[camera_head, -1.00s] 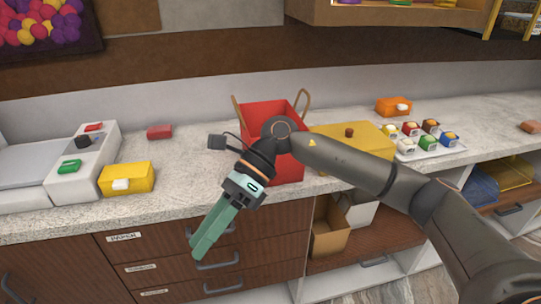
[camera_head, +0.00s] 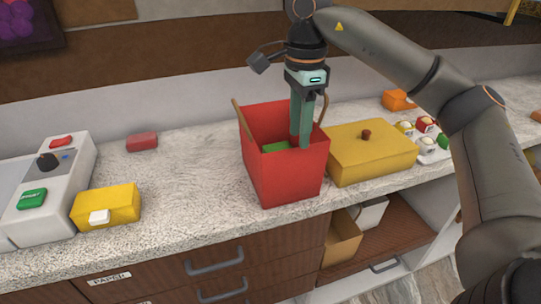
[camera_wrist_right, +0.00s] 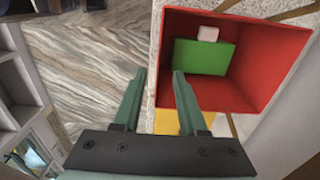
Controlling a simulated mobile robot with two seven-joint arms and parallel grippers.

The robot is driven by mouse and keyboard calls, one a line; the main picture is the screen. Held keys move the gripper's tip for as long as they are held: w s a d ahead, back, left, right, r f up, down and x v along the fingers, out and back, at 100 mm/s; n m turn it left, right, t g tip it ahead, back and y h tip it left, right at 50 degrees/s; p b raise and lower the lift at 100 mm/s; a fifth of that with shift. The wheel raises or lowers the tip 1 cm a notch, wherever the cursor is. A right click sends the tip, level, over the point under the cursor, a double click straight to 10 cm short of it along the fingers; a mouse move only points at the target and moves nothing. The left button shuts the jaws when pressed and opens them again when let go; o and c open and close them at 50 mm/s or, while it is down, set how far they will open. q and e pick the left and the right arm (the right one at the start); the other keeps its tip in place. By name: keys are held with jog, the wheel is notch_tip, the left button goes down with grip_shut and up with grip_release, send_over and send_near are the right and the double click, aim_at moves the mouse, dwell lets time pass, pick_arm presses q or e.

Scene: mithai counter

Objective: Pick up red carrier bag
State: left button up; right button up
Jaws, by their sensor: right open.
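The red carrier bag (camera_head: 288,183) stands upright and open on the counter, with tan handles at its left and right sides. A green box (camera_head: 275,146) lies inside it; in the right wrist view this green box (camera_wrist_right: 203,58) has a pale tab. My right gripper (camera_head: 300,145) points down over the bag, open and empty. In the right wrist view the right gripper (camera_wrist_right: 158,76) has one finger over the bag's opening and the other outside, with the bag's edge (camera_wrist_right: 160,88) between them. I cannot tell whether the fingers reach below the rim. My left gripper is out of view.
A yellow lidded box (camera_head: 372,155) stands close to the bag's right. A small yellow box (camera_head: 112,206), a red box (camera_head: 142,142) and a scale (camera_head: 47,205) are to the left. An orange box (camera_head: 398,100) is at the right. Clear counter (camera_head: 192,185) lies left of the bag.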

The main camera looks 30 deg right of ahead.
jog(key=b, duration=0.1)
send_over(295, 180)
notch_tip(295, 180, down, 6)
notch_tip(295, 180, down, 6)
jog(key=shift+f, duration=0.1)
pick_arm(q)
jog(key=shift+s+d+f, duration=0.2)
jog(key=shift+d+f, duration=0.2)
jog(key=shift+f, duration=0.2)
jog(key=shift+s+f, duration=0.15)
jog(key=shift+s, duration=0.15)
pick_arm(e)
grip_shut()
jog(key=shift+s, duration=0.1)
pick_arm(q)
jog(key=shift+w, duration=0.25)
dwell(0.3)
